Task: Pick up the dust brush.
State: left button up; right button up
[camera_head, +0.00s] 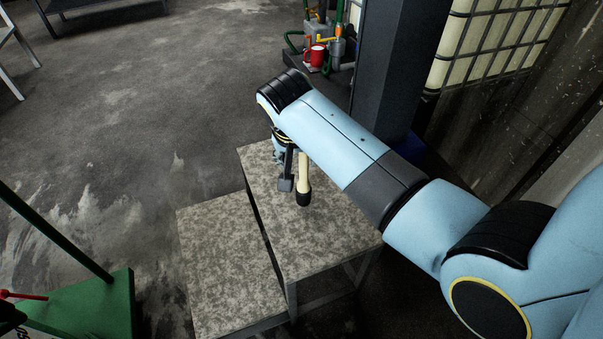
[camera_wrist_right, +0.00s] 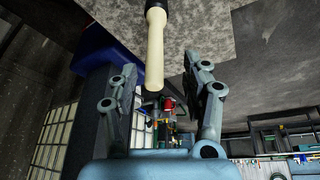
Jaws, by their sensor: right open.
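In the right wrist view the brush handle (camera_wrist_right: 155,50) runs down from the top edge, between the two spread fingers of the gripper (camera_wrist_right: 162,72). The fingers stand apart from the handle on both sides. The brush's far end is hidden or too dark to make out. My left gripper does not show.
A lower speckled step (camera_head: 225,265) adjoins the table on the left. A green object (camera_head: 95,305) is at the lower left. The floor at left is mostly clear.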

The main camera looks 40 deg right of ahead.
aim_at(302, 165)
jog(key=shift+x, duration=1.05)
jog(key=x, duration=0.1)
jog(key=b+x, duration=0.1)
jog(key=x, duration=0.1)
jog(key=b+x, duration=0.1)
jog(key=shift+s+d+f, duration=0.15)
jog(key=shift+s+f, duration=0.05)
jog(key=shift+f, duration=0.15)
jog(key=shift+w+d+f, duration=0.1)
jog(key=shift+w+f, duration=0.05)
jog(key=shift+f, duration=0.05)
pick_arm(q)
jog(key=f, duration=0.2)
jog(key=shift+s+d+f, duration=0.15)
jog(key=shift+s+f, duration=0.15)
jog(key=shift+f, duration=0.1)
pick_arm(e)
grip_shut()
